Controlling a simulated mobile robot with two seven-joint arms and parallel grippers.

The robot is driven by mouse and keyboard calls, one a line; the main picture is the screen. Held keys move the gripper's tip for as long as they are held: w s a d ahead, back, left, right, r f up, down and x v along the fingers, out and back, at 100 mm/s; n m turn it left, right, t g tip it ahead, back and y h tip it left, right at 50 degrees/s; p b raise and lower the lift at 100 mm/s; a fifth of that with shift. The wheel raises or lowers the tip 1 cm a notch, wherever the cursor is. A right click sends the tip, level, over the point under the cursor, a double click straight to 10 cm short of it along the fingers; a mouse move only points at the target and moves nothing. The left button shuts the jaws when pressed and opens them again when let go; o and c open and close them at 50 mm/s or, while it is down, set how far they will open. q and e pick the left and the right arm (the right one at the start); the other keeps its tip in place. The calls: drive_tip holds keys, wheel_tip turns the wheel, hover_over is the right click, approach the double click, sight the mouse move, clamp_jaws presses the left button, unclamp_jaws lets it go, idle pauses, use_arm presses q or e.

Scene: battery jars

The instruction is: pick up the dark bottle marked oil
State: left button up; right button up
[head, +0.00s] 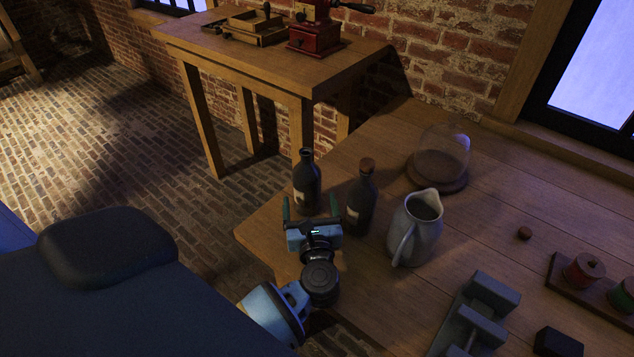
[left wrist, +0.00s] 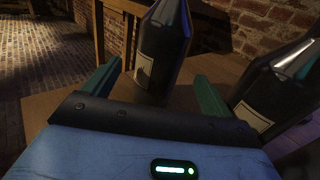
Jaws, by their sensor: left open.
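Two dark bottles stand upright near the table's left edge. The left bottle (head: 307,188) has a dark top and a pale label; the right bottle (head: 361,205) has a brown cork and a pale label. The writing on both labels is too small to read, so I cannot tell which is marked oil. My left gripper (head: 311,208) is open, directly in front of the left bottle. In the left wrist view, the left bottle (left wrist: 165,50) shows between the green fingers, towards their tips, and the right bottle (left wrist: 275,90) is outside the right finger. My right gripper is not in view.
A grey pitcher (head: 415,229) stands close right of the bottles. Behind it is a glass dome (head: 442,155) on a wooden base. A grey metal piece (head: 476,314) and a spool rack (head: 556,268) lie at the right. A second table (head: 345,66) holds a red grinder (head: 313,32).

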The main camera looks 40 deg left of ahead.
sight(308, 195)
use_arm(q)
drive_tip(key=shift+r, duration=0.1)
drive_tip(key=shift+w+a, duration=0.2)
drive_tip(key=shift+w, duration=0.05)
drive_tip(key=shift+x, duration=0.9)
drive_tip(key=shift+w+a+r+p, duration=0.15)
drive_tip(key=shift+w+a+p, duration=0.2)
drive_tip(key=x, duration=0.3)
drive_tip(key=shift+w+a+p, duration=0.15)
drive_tip(key=shift+p, duration=0.15)
drive_tip(key=shift+w+a, duration=0.25)
drive_tip(key=shift+w, duration=0.05)
